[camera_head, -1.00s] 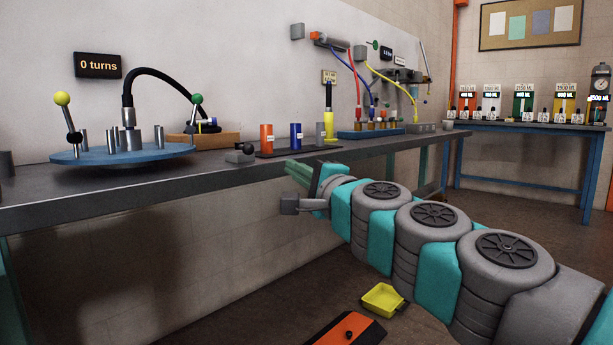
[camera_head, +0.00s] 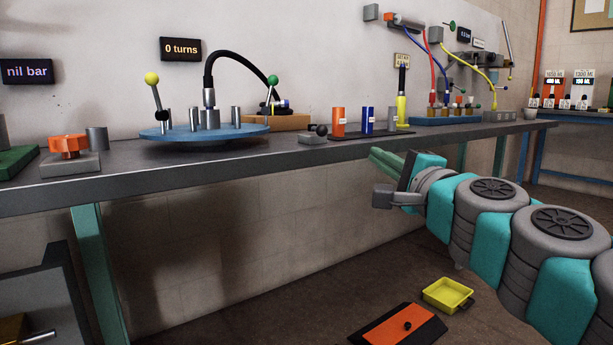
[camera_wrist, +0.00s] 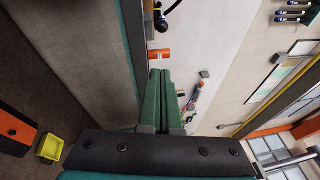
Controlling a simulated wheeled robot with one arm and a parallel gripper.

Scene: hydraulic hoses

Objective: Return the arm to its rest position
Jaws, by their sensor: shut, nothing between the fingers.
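My gripper (camera_head: 384,160) is at the right of centre in the head view, in front of the grey workbench's (camera_head: 290,158) front edge and just below its top. My arm stretches from it to the right edge of the picture. In the wrist view the two green fingers (camera_wrist: 161,75) lie together side by side, with nothing between them. The fingers point toward the bench and wall. I cannot tell the exact gap between the fingertips and the bench edge.
On the bench stand a blue turntable (camera_head: 205,134), an orange cylinder (camera_head: 338,122), a blue cylinder (camera_head: 367,120) and an orange valve handle (camera_head: 68,145). A yellow tray (camera_head: 447,295) and an orange-black panel (camera_head: 402,326) are low at front.

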